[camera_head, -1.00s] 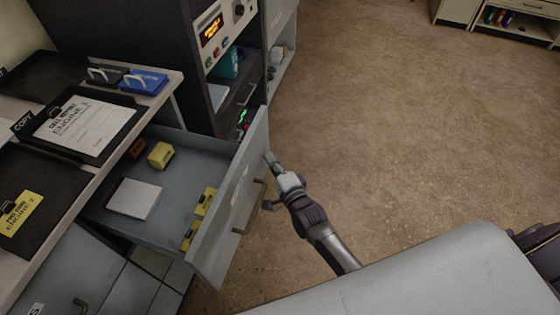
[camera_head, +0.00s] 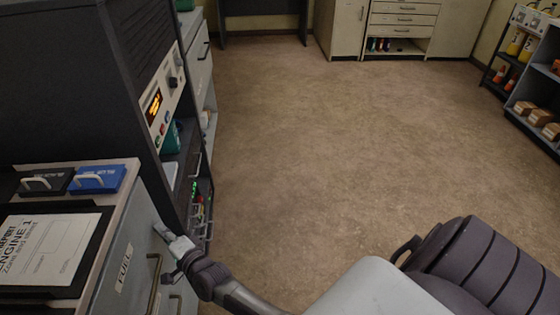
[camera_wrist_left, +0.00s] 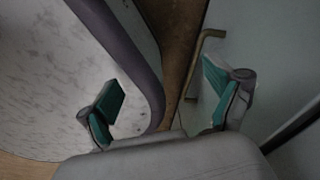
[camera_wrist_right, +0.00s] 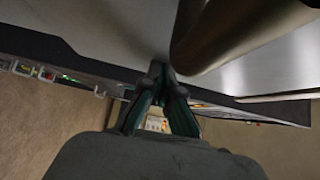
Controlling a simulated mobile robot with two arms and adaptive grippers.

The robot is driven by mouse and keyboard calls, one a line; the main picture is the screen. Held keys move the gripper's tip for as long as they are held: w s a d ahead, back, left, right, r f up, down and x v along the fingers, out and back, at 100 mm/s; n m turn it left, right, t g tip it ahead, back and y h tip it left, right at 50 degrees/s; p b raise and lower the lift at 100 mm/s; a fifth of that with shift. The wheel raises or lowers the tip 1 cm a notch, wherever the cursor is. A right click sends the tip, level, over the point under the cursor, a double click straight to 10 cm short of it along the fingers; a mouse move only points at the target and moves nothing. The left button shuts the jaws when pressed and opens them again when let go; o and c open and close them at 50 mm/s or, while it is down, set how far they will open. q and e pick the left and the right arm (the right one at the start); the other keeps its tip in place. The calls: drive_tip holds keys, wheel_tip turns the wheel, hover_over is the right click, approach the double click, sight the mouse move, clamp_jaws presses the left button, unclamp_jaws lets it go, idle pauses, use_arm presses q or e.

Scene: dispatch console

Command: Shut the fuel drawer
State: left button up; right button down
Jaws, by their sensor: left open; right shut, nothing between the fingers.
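The fuel drawer's grey front (camera_head: 118,291), labelled FUEL, stands at the desk's edge at the lower left of the head view. No opening or drawer inside shows; it looks flush or nearly so. Its bar handle (camera_head: 154,284) is on the front. My right gripper (camera_head: 166,236) is shut and empty, its tips at the front's upper far part, beside the handle. In the right wrist view its closed fingertips (camera_wrist_right: 160,72) are against or very near the pale panel, with a dark bar close above. My left gripper (camera_wrist_left: 165,100) is open and empty, outside the head view.
On the desk are a clipboard paper (camera_head: 45,250) and a blue stamp-like block (camera_head: 97,178). A dark console (camera_head: 155,120) stands beyond the drawer. A bronze handle (camera_wrist_left: 203,58) on a pale panel is near my left gripper. The floor (camera_head: 330,150) is clear.

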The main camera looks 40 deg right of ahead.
drive_tip(key=shift+w+a+b, duration=0.3)
drive_tip(key=shift+w+a, duration=0.35)
drive_tip(key=shift+a, duration=0.3)
use_arm(q)
drive_tip(key=shift+s+f, duration=0.15)
drive_tip(key=shift+f, duration=0.25)
use_arm(e)
drive_tip(key=shift+r, duration=0.15)
use_arm(q)
drive_tip(key=shift+a, duration=0.2)
use_arm(e)
drive_tip(key=shift+a+r, duration=0.15)
